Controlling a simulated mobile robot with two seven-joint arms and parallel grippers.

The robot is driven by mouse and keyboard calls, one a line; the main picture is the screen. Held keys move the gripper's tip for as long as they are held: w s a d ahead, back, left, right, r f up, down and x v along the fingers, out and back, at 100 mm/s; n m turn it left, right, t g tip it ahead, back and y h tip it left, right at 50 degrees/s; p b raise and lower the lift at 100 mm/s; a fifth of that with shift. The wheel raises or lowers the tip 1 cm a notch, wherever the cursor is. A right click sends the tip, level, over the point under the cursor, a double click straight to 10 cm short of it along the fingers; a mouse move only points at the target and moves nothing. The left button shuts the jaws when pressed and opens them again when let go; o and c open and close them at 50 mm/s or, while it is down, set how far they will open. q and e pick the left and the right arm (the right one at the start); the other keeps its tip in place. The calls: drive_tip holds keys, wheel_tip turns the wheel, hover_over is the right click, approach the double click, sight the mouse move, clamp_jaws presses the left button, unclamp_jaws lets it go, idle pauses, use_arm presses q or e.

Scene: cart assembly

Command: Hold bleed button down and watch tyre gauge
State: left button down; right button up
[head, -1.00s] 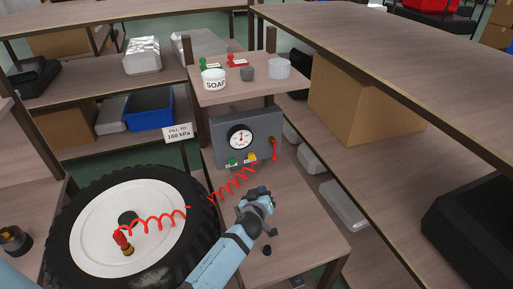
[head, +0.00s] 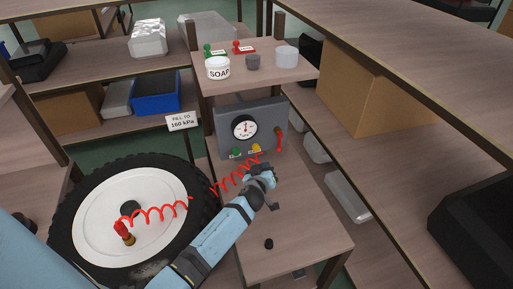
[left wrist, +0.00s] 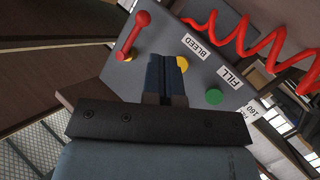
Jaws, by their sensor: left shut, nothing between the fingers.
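The grey pump panel (head: 221,118) stands on the lower board, with a round white tyre gauge (head: 244,127) whose reading is too small to tell. The yellow bleed button (head: 256,147) is right of the green fill button (head: 236,152). My left gripper (head: 268,170) is shut and empty, just in front of the panel. In the left wrist view its fingertips (left wrist: 167,62) overlap the edge of the yellow button (left wrist: 185,63); I cannot tell whether they touch it. The tyre (head: 78,185) lies at left, with a red hose fitting (head: 122,230) on it. My right gripper is out of view.
A red coiled hose (head: 160,215) runs between tyre and panel. A red lever (head: 279,141) is at the panel's right. A sign (head: 182,121) reads 160 kPa. A soap tub (head: 218,68) and cups stand on the shelf above. The board's front is mostly clear.

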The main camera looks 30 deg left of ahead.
sight(256, 147)
use_arm(q)
drive_tip(key=shift+w+a, duration=1.85)
drive_tip(key=shift+a, duration=0.2)
idle(0.5)
drive_tip(key=shift+w+a, duration=0.3)
drive_tip(key=shift+a, duration=0.05)
drive_tip(key=shift+w+a+b, duration=0.3)
drive_tip(key=shift+a, duration=0.05)
idle(4.8)
